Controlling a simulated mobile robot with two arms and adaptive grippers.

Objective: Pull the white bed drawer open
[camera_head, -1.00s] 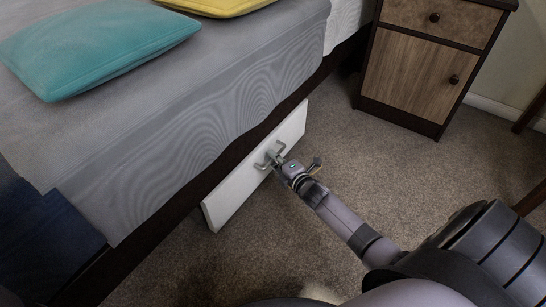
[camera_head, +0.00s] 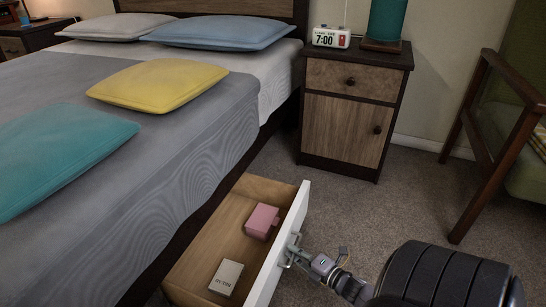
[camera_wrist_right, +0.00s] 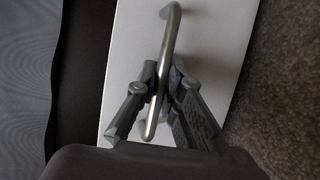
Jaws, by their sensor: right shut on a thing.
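The white bed drawer (camera_head: 289,236) stands pulled out from under the bed, with its wooden inside in view. A pink box (camera_head: 262,221) and a pale book or box (camera_head: 226,277) lie in it. My right gripper (camera_head: 294,252) is at the outer face of the drawer front. In the right wrist view, its two fingers (camera_wrist_right: 160,88) are shut on the metal bar handle (camera_wrist_right: 172,30), with the white front (camera_wrist_right: 215,50) behind. My left gripper is not in view.
The bed (camera_head: 190,170) with pillows is at the left. A nightstand (camera_head: 345,115) with a clock and lamp stands behind the drawer. A chair (camera_head: 500,130) is at the right. Bare carpet (camera_head: 400,205) lies between the drawer and chair.

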